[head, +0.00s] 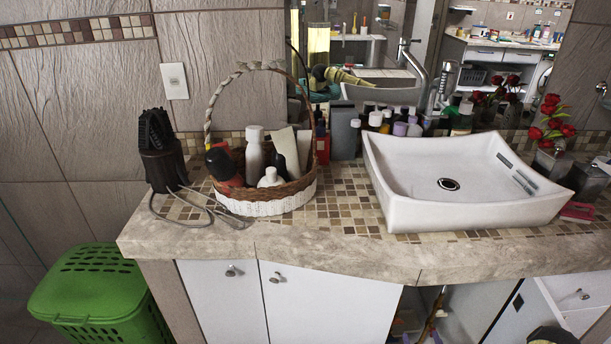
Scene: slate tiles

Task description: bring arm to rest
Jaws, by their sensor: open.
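The task names no object. My gripper is not in the head view, and nothing is seen between its jaws. The head view shows a bathroom counter (330,248) with a tiled top and a rough stone front edge. A white square sink (405,212) stands on it at the right.
A wicker basket (265,208) of bottles stands left of the sink, beside a dark corded appliance (160,155). Several bottles line the mirror. Red flowers (550,128) stand right. A green lidded hamper (95,290) is on the floor. White cabinet doors (325,303) are below.

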